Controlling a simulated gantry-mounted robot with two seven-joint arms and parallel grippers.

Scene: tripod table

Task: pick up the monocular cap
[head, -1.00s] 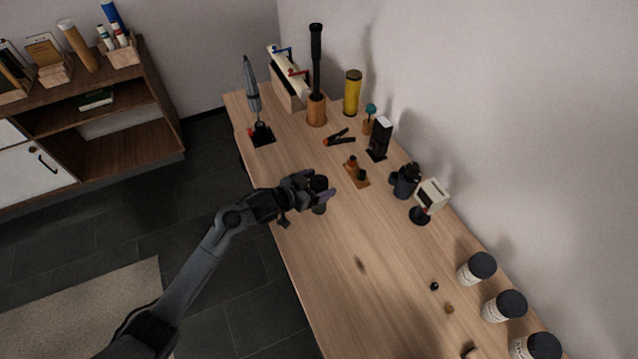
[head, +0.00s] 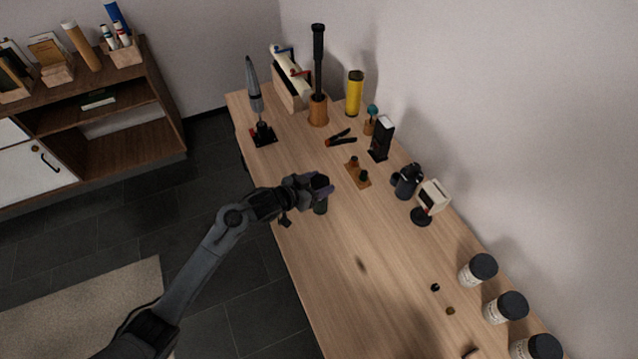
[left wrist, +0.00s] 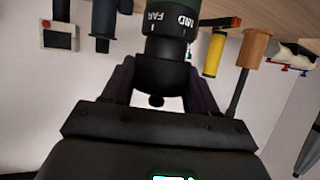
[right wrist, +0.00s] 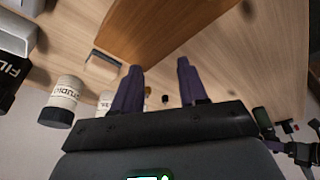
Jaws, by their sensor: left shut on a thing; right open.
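A dark monocular (head: 321,207) stands upright on the table near its left edge. The left wrist view shows its dark focus ring (left wrist: 168,24) with white MID and FAR lettering. The smooth black cap (left wrist: 165,76) sits at its end, between my left fingers. My left gripper (head: 322,184) is shut on this cap. The cap still appears against the monocular body, with no clear gap, and it is mostly hidden in the head view. My right gripper (right wrist: 157,75) is open and empty; it is outside the head view.
Dark-lidded jars (head: 477,270) line the wall side. A telescoping tool (head: 255,88) stands at the far end. The table middle is mostly clear.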

